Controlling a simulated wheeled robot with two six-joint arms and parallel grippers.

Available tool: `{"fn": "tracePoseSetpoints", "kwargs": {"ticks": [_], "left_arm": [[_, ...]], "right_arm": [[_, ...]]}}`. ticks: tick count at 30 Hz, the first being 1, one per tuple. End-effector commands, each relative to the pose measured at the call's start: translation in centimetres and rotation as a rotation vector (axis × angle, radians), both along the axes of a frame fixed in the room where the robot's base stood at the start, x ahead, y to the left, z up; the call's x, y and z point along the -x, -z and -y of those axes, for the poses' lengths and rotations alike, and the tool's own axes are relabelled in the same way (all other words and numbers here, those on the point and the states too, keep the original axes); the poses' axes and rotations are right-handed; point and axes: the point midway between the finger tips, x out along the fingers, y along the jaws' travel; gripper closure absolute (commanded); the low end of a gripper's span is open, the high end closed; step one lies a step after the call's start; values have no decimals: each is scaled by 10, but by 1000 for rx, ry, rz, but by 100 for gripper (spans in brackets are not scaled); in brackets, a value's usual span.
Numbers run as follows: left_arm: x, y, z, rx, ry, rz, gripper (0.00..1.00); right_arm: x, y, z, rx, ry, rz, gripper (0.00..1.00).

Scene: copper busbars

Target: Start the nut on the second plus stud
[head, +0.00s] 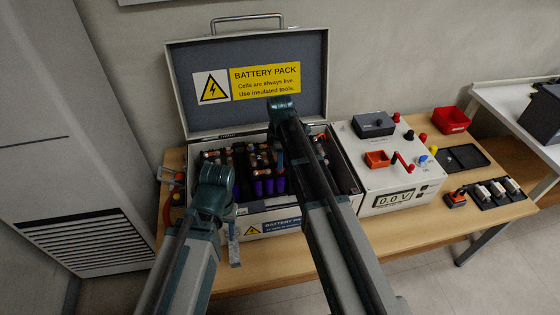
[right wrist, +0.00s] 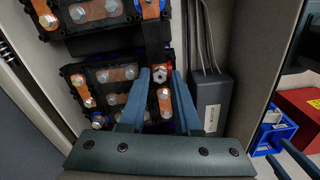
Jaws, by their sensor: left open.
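The open battery case (head: 345,180) holds dark cell blocks with copper busbars. In the right wrist view, the fingers of my right gripper (right wrist: 160,74) stand apart over a cell block. A red terminal with a small silver nut or stud (right wrist: 160,75) shows between the tips; whether they touch it is unclear. A copper busbar (right wrist: 165,102) with bolts lies just below. In the head view my right gripper (head: 280,150) points down into the case, partly hidden by its own arm. My left gripper (head: 234,250) is open, hanging at the case's front wall.
The case lid (head: 250,80) stands open behind. A white meter box (head: 385,160) reading 0.0 V stands right of the case. A grey module (right wrist: 210,105) with wires sits beside the blocks.

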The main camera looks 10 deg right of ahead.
Motion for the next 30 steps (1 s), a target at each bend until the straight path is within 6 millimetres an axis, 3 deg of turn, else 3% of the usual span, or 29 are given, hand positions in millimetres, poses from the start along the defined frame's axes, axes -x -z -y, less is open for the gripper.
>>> {"fn": "tracePoseSetpoints", "kwargs": {"ticks": [8,18,27,30], "left_arm": [[0,0,0,0,0,0,50],[0,0,0,0,0,0,50],[0,0,0,0,0,0,50],[0,0,0,0,0,0,50]], "right_arm": [[0,0,0,0,-31,0,69],[0,0,0,0,-404,0,69],[0,0,0,0,-444,0,69],[0,0,0,0,-443,0,87]]}}
